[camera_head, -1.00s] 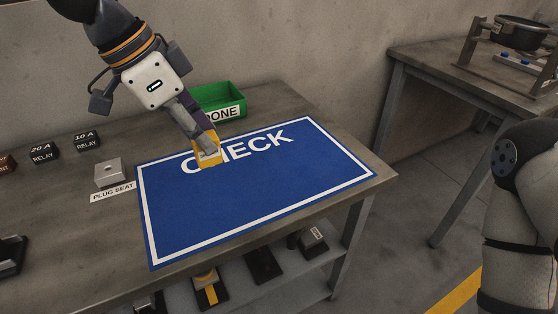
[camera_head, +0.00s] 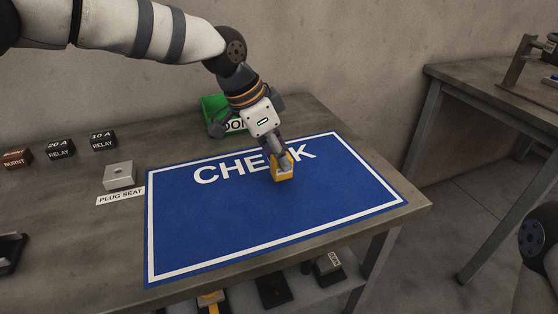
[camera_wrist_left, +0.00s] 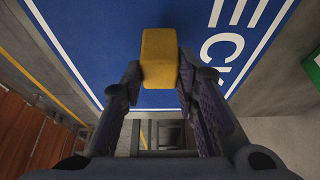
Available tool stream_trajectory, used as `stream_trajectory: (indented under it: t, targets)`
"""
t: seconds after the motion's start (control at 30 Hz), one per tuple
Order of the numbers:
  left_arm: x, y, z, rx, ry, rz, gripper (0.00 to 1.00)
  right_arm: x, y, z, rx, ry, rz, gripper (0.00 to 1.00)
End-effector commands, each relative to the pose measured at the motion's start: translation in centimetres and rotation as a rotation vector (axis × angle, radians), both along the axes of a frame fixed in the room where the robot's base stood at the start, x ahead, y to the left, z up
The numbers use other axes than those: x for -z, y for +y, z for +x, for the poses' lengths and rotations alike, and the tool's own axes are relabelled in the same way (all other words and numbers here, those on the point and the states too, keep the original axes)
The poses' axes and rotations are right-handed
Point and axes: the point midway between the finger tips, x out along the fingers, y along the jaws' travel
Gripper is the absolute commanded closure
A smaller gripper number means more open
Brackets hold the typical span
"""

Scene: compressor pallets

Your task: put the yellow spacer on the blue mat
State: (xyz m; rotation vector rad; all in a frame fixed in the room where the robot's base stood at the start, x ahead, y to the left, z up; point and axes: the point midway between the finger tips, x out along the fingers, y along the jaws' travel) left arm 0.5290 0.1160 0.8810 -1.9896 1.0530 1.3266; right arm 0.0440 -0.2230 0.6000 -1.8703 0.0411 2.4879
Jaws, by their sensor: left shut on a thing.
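The yellow spacer (camera_head: 283,174) is a small block held between the fingertips of my left gripper (camera_head: 277,158), over the upper right part of the blue mat (camera_head: 240,225), by the end of the word CHECK. In the left wrist view the yellow spacer (camera_wrist_left: 160,58) sits between the two dark fingers of my left gripper (camera_wrist_left: 160,85), with the blue mat (camera_wrist_left: 110,45) beyond it. Whether the spacer touches the mat is hard to tell. Part of my right arm shows at the right edge; its gripper is out of view.
A green DONE bin (camera_head: 213,108) stands behind the mat, partly hidden by my left arm. Dark items lie on the shelf below. The mat's lower part is clear.

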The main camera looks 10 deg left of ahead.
Motion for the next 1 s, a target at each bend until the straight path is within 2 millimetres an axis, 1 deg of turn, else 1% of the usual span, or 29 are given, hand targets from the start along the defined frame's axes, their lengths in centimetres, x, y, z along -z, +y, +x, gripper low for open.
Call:
stream_trajectory:
  t: [0.03, 0.1, 0.3, 0.43, 0.47, 0.5, 0.53, 0.8, 0.87, 0.97, 1.0]
  targets:
    - [1.2, 0.1, -0.1, -0.001, 0.005, 0.0, 1.0, 0.0, 0.0, 0.0, 0.0, 0.001, 0.0, 0.6]
    - [1.8, 0.0, -0.1, -0.002, 0.0, -0.001, 1.0, 0.1, 0.0, 0.0, 0.0, 0.001, 0.0, 0.6]
    - [1.7, 0.1, -0.1, -0.001, -0.003, -0.001, 1.0, 0.0, 0.0, 0.0, 0.0, 0.0, 0.0, 0.6]
    - [2.1, 0.0, -0.1, 0.0, -0.001, 0.001, 1.0, 0.0, 0.0, 0.0, 0.0, 0.0, 0.0, 0.6]
    - [2.1, 0.0, -0.1, 0.0, 0.0, 0.0, 0.68, 0.0, 0.0, 0.0, 0.0, 0.0, 0.0, 0.6]
    - [2.1, 0.0, -0.1, 0.0, -0.001, -0.001, 0.59, 0.0, 0.0, 0.0, 0.0, 0.0, 0.0, 0.6]
    - [2.1, 0.0, -0.1, 0.0, 0.0, 0.0, 0.52, 0.0, 0.0, 0.0, 0.0, 0.0, 0.0, 0.6]
    - [2.1, 0.1, -0.1, 0.0, -0.001, 0.0, 0.52, 0.0, 0.0, 0.0, 0.0, 0.0, 0.0, 0.6]
    - [1.7, 0.1, -0.1, -0.001, -0.003, -0.001, 0.52, 0.0, 0.0, 0.0, 0.0, 0.0, 0.0, 0.6]
    - [-0.1, 0.6, -0.4, 0.0, -0.007, 0.0, 0.52, -0.3, 0.0, 0.3, 0.0, -0.01, 0.0, 0.6]
    - [-1.2, 0.9, -0.6, 0.0, -0.01, 0.0, 0.52, -0.5, 0.0, 0.5, 0.0, -0.016, 0.0, 0.6]
